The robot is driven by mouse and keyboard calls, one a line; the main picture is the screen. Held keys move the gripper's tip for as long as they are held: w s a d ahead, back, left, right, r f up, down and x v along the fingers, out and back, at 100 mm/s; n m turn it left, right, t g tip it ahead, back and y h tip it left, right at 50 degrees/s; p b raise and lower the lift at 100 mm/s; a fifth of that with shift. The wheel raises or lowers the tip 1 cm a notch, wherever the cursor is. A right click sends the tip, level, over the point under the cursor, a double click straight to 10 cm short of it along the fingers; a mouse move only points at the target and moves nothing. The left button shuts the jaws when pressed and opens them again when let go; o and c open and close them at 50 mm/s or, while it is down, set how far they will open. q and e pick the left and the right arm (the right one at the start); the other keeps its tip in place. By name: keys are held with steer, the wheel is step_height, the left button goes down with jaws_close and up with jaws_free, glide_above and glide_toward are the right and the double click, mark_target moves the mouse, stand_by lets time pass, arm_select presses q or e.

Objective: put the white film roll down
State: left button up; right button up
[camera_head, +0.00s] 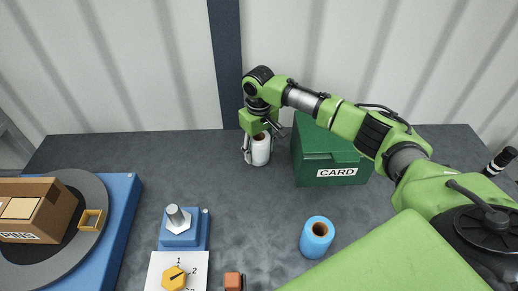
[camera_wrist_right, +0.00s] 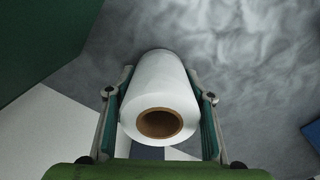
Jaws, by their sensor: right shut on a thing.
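The white film roll (camera_head: 261,150) is upright near the back of the dark table, just left of the green box. My right gripper (camera_head: 259,148) reaches it from above and is shut on it. In the right wrist view the white film roll (camera_wrist_right: 162,100) sits between the two fingers of my right gripper (camera_wrist_right: 160,115), with its brown core facing the camera. Its lower end appears at or close to the table top; I cannot tell whether it touches. My left gripper is not in view.
A green box labelled CARD (camera_head: 325,160) stands right of the roll. A blue roll (camera_head: 317,237) stands nearer the front. A blue block with a bolt (camera_head: 183,230) and a yellow dial (camera_head: 174,278) are front left. A turntable (camera_head: 100,190) carries a PINS box. The table's middle is clear.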

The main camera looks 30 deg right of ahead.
steer(key=o, duration=1.2)
steer(key=shift+f, duration=0.15)
step_height(320, 180, up, 12)
steer(key=shift+r+b, duration=0.2)
steer(key=shift+b, duration=0.5)
